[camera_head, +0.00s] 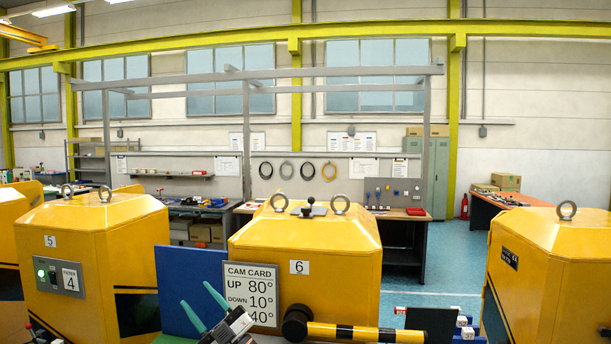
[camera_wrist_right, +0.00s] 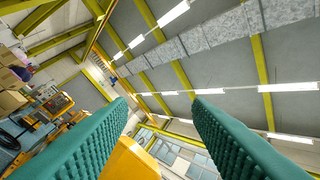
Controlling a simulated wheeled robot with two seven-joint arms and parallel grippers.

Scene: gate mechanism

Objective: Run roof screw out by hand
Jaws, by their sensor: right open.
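A yellow housing marked 6 (camera_head: 340,240) stands in the middle of the head view. On its roof are a small plate with a dark knob (camera_head: 308,211) and two ring eyes; I cannot tell whether this knob is the roof screw. My right gripper (camera_head: 196,294) is open, its two green fingers apart and pointing up, in front of a blue panel (camera_head: 195,275) and left of the cam card (camera_head: 251,293). My left gripper is not in view.
A yellow-black striped bar (camera_head: 365,333) with a black round end (camera_head: 296,323) lies before housing 6. Yellow housing 5 (camera_head: 95,250) stands left and another housing (camera_head: 550,270) right. Workbenches stand behind.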

